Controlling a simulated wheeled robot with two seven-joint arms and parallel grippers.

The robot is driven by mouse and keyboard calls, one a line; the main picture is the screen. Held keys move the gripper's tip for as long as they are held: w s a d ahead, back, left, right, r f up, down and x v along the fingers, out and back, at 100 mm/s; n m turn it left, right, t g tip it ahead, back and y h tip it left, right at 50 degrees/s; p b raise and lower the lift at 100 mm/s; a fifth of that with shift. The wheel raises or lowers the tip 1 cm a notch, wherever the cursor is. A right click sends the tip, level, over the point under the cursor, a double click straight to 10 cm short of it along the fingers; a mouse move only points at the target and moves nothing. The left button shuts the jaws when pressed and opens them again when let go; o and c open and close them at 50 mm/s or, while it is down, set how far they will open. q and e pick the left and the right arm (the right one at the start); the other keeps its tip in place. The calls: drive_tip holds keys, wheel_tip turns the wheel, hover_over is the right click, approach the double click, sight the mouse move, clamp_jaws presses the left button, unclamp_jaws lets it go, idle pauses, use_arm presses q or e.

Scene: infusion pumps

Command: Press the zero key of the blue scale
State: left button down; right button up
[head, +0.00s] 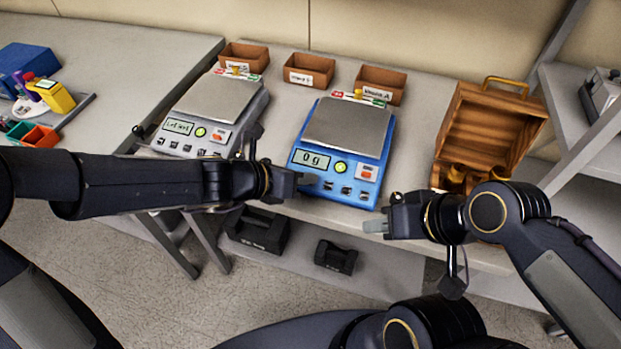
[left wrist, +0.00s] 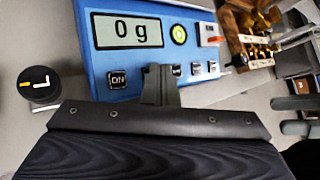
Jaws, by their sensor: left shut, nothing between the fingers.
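The blue scale (head: 345,145) stands on the table in the middle of the head view, its display (head: 311,161) reading 0 g. Its front panel has a green round button (head: 341,167), an orange-marked key (head: 367,172) and a row of dark keys; the key labels are too small to read surely. In the left wrist view the scale's panel (left wrist: 150,75) fills the top, with an ON key (left wrist: 117,79). My left gripper (head: 308,179) is shut and empty at the panel's front left; its fingertips (left wrist: 160,80) cover part of the key row. My right gripper (head: 372,226) is in front of the table, right of the scale; its fingers look closed together.
A grey scale (head: 215,105) stands left of the blue one. Small brown bins (head: 308,72) line the back. A wooden crate (head: 490,130) with brass weights (head: 458,175) stands on the right. Dark weights (head: 336,257) lie on the lower shelf.

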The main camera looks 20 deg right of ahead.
use_arm(q)
drive_tip(key=shift+s+a+r+p, duration=0.15)
drive_tip(key=shift+r+p, duration=0.3)
drive_tip(key=shift+r, duration=0.15)
drive_tip(key=r+p, duration=0.3)
drive_tip(key=s+r+p, duration=0.1)
drive_tip(key=r, duration=0.1)
drive_tip(key=shift+a, duration=0.35)
idle(0.6)
